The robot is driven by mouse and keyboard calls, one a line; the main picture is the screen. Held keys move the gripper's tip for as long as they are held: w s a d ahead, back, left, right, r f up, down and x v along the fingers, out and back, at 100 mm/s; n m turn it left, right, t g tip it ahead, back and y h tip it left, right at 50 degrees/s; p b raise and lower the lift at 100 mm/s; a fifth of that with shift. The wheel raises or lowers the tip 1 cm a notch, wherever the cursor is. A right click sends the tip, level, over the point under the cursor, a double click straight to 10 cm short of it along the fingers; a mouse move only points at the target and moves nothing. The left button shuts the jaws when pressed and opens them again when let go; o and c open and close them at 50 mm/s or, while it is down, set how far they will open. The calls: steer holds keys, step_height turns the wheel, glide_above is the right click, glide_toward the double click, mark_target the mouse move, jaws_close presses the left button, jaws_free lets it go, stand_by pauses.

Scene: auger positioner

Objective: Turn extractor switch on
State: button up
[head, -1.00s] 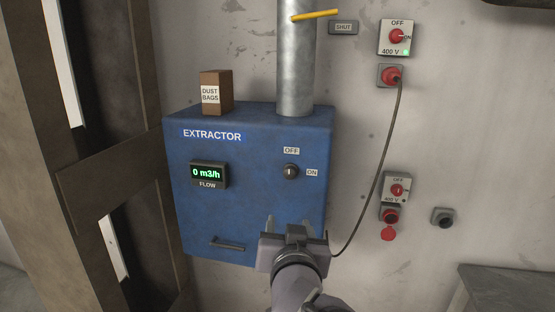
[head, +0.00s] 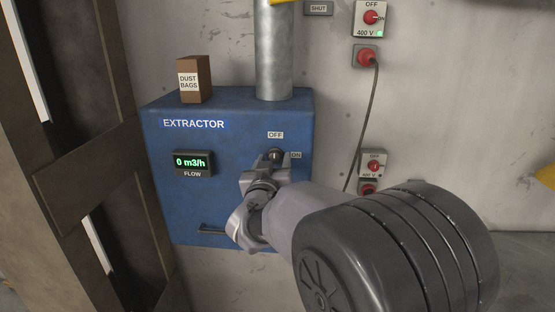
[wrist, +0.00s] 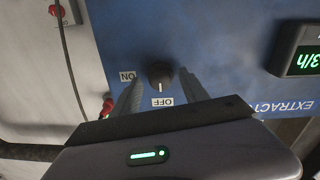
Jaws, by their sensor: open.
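The blue extractor box (head: 225,210) hangs on the wall. Its dark round switch knob (wrist: 160,75) sits between an OFF label (wrist: 162,102) and an ON label (wrist: 127,76) in the wrist view, which is upside down. The knob's white mark points at OFF. My gripper (wrist: 160,79) is open, with one finger on each side of the knob and gaps visible. In the head view my gripper (head: 268,161) covers most of the knob. The flow display (head: 193,163) reads 0 m3/h.
A dust bags carton (head: 196,80) stands on the box beside a metal duct (head: 273,50). A 400 V switch (head: 370,18) with a green light and a plugged cable (head: 366,120) is at the right. A handle (head: 213,230) sticks out low on the box.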

steer(key=shift+w, duration=0.35)
jaws_close()
